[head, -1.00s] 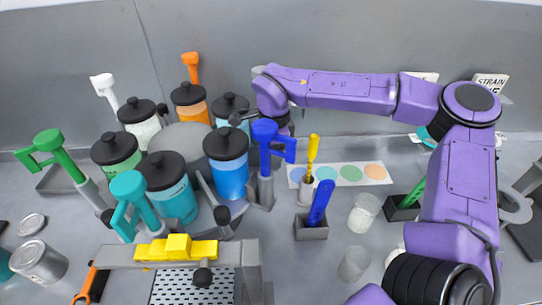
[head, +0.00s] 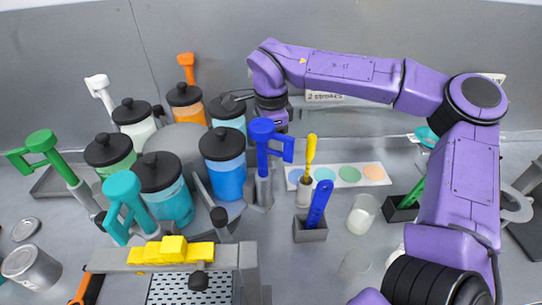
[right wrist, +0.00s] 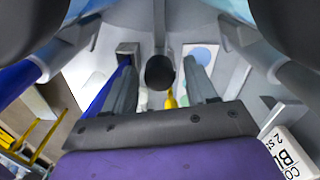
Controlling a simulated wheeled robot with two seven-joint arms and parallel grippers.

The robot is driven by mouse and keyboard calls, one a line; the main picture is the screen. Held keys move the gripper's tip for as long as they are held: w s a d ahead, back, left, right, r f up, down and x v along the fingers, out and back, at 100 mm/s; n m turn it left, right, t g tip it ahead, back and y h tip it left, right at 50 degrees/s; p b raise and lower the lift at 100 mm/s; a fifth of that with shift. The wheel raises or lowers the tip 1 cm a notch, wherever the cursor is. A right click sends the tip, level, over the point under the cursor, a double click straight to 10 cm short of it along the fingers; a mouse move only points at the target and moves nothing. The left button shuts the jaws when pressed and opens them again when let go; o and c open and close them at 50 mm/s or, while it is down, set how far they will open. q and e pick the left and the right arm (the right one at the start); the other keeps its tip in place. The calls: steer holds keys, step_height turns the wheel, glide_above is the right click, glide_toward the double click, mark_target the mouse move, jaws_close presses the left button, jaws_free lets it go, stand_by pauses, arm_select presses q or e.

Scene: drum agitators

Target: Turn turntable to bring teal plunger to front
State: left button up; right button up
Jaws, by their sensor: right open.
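The teal plunger (head: 126,205) stands at the front left of the turntable (head: 182,143), beside a black-lidded teal jar (head: 165,190). The turntable has a grey hub ringed by several jars, with spokes ending in black knobs (head: 219,216). Green, white, orange and blue plungers (head: 264,160) stand around it. My right gripper is behind the blue plunger, at the turntable's back right; its tips are hard to make out in the head view. In the right wrist view my right gripper (right wrist: 162,85) is open, with a black knob (right wrist: 160,72) between its fingers; contact is unclear.
A grey bracket with a yellow stepped piece (head: 172,251) stands at the front. Right of the turntable are a blue-handled tool in a holder (head: 311,230), a yellow-handled tool (head: 309,155), a colour-dot strip (head: 345,175) and glass jars (head: 362,214).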

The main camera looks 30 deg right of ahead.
step_height(320, 180, up, 6)
steer(key=shift+r+b, duration=0.1)
steer(key=shift+b, duration=0.25)
steer(key=shift+a, duration=0.1)
